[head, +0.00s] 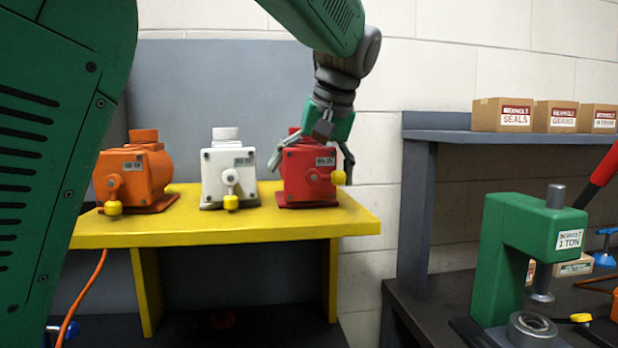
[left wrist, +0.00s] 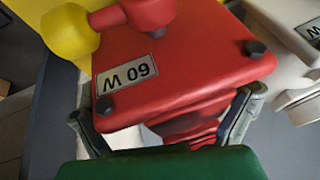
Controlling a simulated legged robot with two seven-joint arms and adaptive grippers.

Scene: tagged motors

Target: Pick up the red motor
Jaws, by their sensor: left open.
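The red motor (head: 309,180) stands upright at the right end of the yellow stand (head: 225,228). Its front has a small label and a yellow-tipped crank. In the left wrist view the red motor (left wrist: 185,65) shows close up and upside down, with the label reading 60 W. My left gripper (head: 312,160) reaches down from above, its jaws open, one finger on each side of the motor's upper part. In the wrist view the left gripper's fingers (left wrist: 163,122) flank the narrower top. I cannot tell if they touch it. My right gripper is not in view.
A white motor (head: 229,172) stands close left of the red one, an orange motor (head: 133,175) farther left. At right are a green press (head: 515,250) on a dark bench and a shelf (head: 470,136) with cardboard boxes (head: 555,115).

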